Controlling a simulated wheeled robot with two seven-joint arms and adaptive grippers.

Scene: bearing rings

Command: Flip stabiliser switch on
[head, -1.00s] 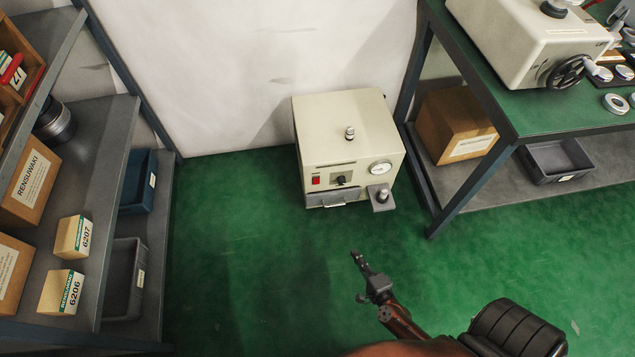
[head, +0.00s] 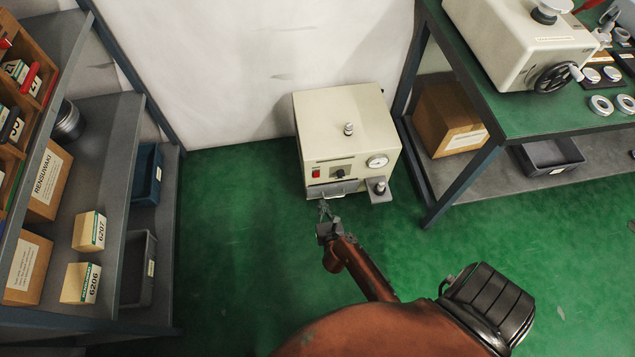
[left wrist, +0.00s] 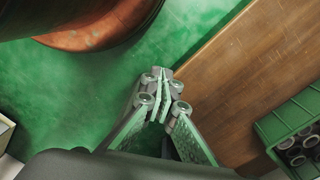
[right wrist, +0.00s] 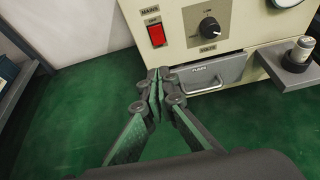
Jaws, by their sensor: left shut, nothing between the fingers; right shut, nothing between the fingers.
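The stabiliser is a cream box (head: 345,125) on the green floor against the white wall. Its front has a red switch (head: 316,173), labelled mains in the right wrist view (right wrist: 156,34), with an "off" mark above it. A black knob (right wrist: 209,31) sits to its right, and a grey fuse drawer (right wrist: 205,75) below. My right gripper (head: 324,206) is shut and empty, just in front of the box and below the switch; its tips (right wrist: 159,74) appear left of the drawer. Whether they touch the box I cannot tell. My left gripper (left wrist: 162,75) is shut and empty, seen only in the left wrist view.
A shelf (head: 110,160) with boxes and bins stands at the left. A green-topped bench (head: 480,100) with a machine stands at the right. A small side bracket (head: 381,196) juts from the box's lower right. The left wrist view shows a wooden surface (left wrist: 235,80) and a green crate (left wrist: 280,115).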

